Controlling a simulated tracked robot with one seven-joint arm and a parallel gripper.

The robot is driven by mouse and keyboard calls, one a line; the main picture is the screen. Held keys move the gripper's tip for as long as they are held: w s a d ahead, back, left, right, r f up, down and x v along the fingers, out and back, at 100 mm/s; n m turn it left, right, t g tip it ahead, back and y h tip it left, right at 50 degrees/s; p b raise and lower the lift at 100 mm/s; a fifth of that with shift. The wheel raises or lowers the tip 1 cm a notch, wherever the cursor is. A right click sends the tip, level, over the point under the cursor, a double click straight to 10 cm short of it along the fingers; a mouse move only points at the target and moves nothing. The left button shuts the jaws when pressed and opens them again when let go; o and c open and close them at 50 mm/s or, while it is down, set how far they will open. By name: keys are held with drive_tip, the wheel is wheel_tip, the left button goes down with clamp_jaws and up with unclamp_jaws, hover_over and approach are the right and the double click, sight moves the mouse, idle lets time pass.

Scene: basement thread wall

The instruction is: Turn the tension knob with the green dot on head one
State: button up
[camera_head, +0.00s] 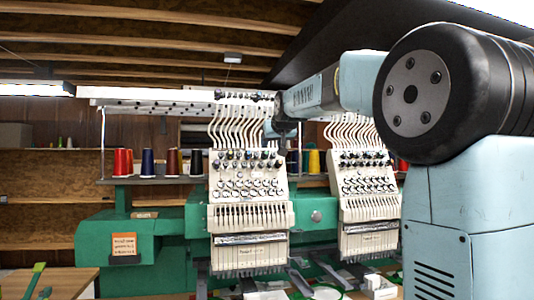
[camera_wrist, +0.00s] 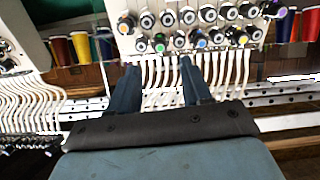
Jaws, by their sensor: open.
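In the wrist view, which looks upside down, the knob with the green dot (camera_wrist: 159,42) sits among black and silver tension knobs on a white machine head. My gripper (camera_wrist: 158,61) is open. Its two blue fingers point toward the knob rows, and the green-dot knob shows between their tips, slightly beyond them. I see no contact, but the depth gap is hard to judge. In the head view my arm reaches to the upper right of the nearer, left machine head (camera_head: 243,205). The green dot is too small to pick out there.
A knob with a blue dot (camera_wrist: 201,42) sits close beside the right finger. Curved white thread tubes (camera_wrist: 232,70) run close around the fingers. A second machine head (camera_head: 368,208) stands to the right in the head view. Thread cones (camera_head: 147,162) stand on the shelf.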

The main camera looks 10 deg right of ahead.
sight(266, 153)
drive_tip(key=x, duration=0.8)
clamp_jaws()
drive_tip(key=shift+a, duration=0.1)
